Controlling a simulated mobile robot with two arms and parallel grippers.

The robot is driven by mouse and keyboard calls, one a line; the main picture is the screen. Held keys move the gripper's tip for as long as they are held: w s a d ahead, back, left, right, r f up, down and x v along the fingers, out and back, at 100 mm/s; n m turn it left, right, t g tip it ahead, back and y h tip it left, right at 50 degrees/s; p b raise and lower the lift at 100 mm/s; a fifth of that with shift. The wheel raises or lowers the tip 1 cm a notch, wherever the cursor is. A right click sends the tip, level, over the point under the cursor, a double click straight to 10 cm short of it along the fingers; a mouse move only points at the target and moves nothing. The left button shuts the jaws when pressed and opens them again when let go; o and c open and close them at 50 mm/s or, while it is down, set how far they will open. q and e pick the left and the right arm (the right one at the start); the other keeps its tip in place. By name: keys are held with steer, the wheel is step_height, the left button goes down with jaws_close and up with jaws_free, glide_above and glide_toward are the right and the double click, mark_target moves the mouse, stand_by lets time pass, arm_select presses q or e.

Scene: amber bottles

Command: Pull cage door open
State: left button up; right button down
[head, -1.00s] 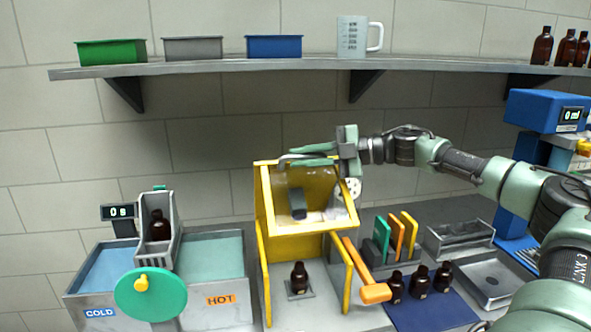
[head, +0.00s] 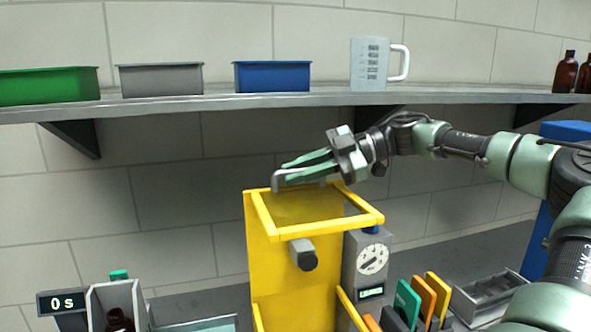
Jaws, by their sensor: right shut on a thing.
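The yellow cage (head: 268,275) stands in the lower middle of the head view. Its door is a yellow frame (head: 325,227) with a see-through panel, raised at the top of the cage and tilted. A grey bar handle (head: 284,183) shows at the frame's far left edge. My right gripper (head: 302,167) is at this far edge, shut on the door handle; its green fingers partly hide the grip. My left gripper is out of view.
A bottle holder (head: 112,298) is at lower left.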

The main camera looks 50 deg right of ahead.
mark_target(334, 190)
steer(key=shift+s+f, duration=0.1)
steer(key=shift+f, duration=0.2)
steer(key=c, duration=1.4)
jaws_free()
steer(key=shift+r, duration=0.1)
steer(key=b+v, duration=0.2)
steer(key=v, duration=0.4)
steer(key=shift+s+d, duration=0.1)
steer(key=shift+d, duration=0.2)
steer(key=shift+s+d+r+b, duration=0.2)
steer(key=shift+s+d+b, duration=0.1)
steer(key=shift+s+d, duration=0.05)
steer(key=shift+f, duration=0.1)
